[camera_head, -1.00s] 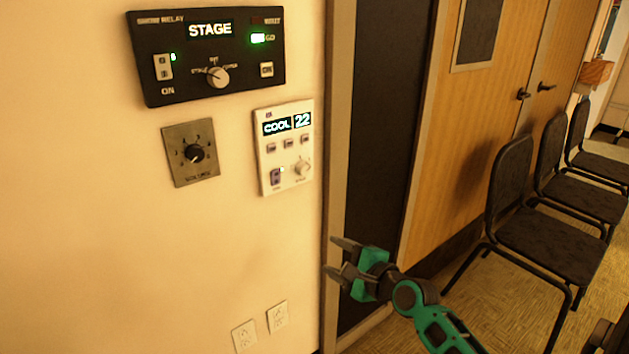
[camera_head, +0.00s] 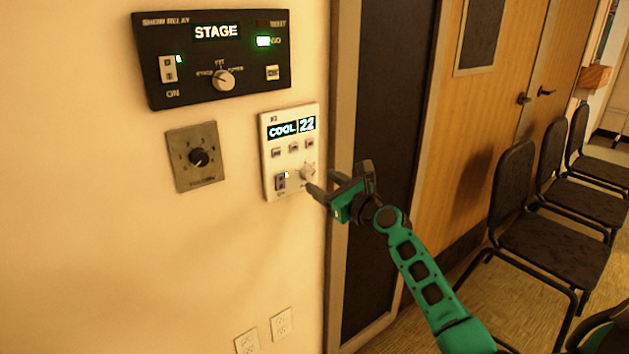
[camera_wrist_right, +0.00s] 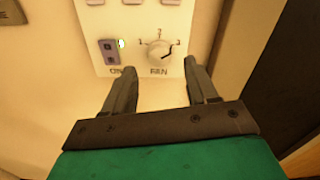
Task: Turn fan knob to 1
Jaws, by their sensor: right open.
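The fan knob (camera_head: 307,173) is a small pale dial at the lower right of a white wall panel (camera_head: 268,158) whose display reads COOL 22. In the right wrist view the knob (camera_wrist_right: 160,52) sits above a label that looks like FAN. Small marks ring its top, and its dark pointer line seems to lean to the upper right. My right gripper (camera_head: 322,183) is open just in front of the panel's lower right. In the wrist view its fingertips (camera_wrist_right: 160,70) lie on either side, just below the knob, apart from it. My left gripper is not in view.
A switch (camera_wrist_right: 109,51) with a lit lamp is left of the knob. A black STAGE panel (camera_head: 215,55) is above and a volume plate (camera_head: 196,157) is to the left. A dark door panel (camera_head: 385,130) and black chairs (camera_head: 550,215) stand to the right.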

